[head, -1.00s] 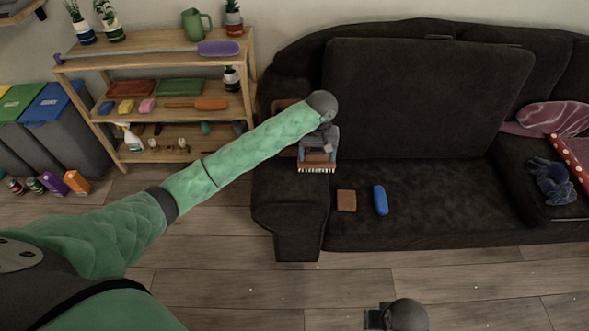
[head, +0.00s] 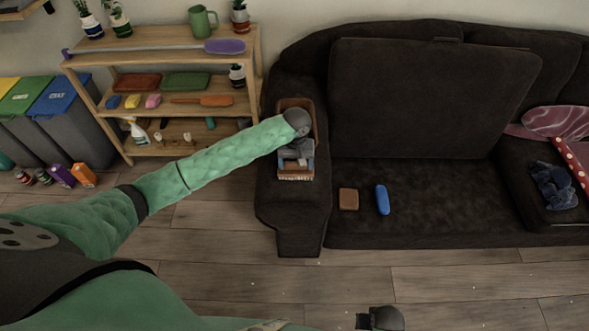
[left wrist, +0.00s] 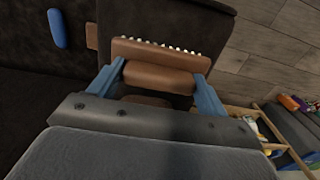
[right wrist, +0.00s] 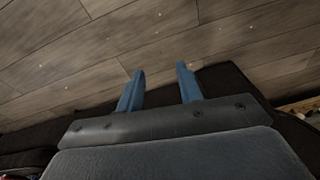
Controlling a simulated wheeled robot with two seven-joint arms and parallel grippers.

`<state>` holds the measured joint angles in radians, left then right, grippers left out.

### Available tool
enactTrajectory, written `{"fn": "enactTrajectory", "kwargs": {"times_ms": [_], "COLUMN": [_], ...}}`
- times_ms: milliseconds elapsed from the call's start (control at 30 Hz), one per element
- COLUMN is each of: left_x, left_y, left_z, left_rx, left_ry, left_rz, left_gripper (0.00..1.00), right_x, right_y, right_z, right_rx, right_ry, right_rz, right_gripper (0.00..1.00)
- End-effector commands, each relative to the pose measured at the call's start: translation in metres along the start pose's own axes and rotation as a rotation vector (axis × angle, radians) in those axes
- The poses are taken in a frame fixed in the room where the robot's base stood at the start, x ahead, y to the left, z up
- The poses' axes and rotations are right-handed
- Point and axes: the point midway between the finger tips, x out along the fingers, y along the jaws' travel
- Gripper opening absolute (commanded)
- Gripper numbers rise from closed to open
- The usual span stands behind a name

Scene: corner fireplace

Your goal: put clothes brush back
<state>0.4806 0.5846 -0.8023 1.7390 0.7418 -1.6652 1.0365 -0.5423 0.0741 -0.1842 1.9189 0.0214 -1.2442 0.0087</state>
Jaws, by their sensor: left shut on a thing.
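The clothes brush (head: 296,178), brown with pale bristles, is held by my left gripper (head: 297,161) over the sofa's left armrest. In the left wrist view the blue fingers of the gripper (left wrist: 160,77) are shut on the brown brush (left wrist: 158,52), bristles showing at its far edge. A brown tray-like piece (head: 294,103) shows on the armrest behind my left wrist, mostly hidden by it. I cannot tell whether the brush touches it. My right gripper (right wrist: 160,75) is open and empty above the floor; only its grey wrist shows at the bottom of the head view.
A brown block (head: 348,199) and a blue oblong case (head: 382,199) lie on the sofa seat (head: 440,215). A wooden shelf (head: 180,121) with plants and cleaning things stands left of the sofa, beside coloured bins (head: 62,98). The floor in front is clear.

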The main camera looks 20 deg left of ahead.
Motion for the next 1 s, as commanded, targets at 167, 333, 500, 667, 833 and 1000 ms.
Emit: {"fn": "enactTrajectory", "kwargs": {"times_ms": [167,333,500,667,833,1000], "left_x": [0.007,0.026,0.040,0.043,0.043,0.045], "left_y": [-0.004,-0.004,-0.004,-0.004,-0.004,-0.004], "left_z": [0.001,0.002,0.001,0.001,0.001,0.001], "left_rx": [0.000,0.000,-0.001,0.000,0.000,0.000], "left_ry": [0.000,-0.001,0.001,0.001,0.001,0.001], "left_rz": [0.000,-0.001,0.000,0.001,0.001,0.001], "left_gripper": [0.59,0.59,0.59,0.59,0.59,0.79], "right_x": [0.010,0.033,0.048,0.051,0.051,0.055], "right_y": [0.002,0.005,0.008,0.008,0.008,0.009], "right_z": [0.004,0.014,0.021,0.022,0.022,0.025], "right_rx": [0.000,0.000,0.000,0.000,0.000,0.001], "right_ry": [-0.002,-0.006,-0.005,-0.005,-0.005,-0.008], "right_rz": [0.002,0.006,0.009,0.009,0.009,0.009], "right_gripper": [0.36,0.36,0.36,0.36,0.36,0.36]}}
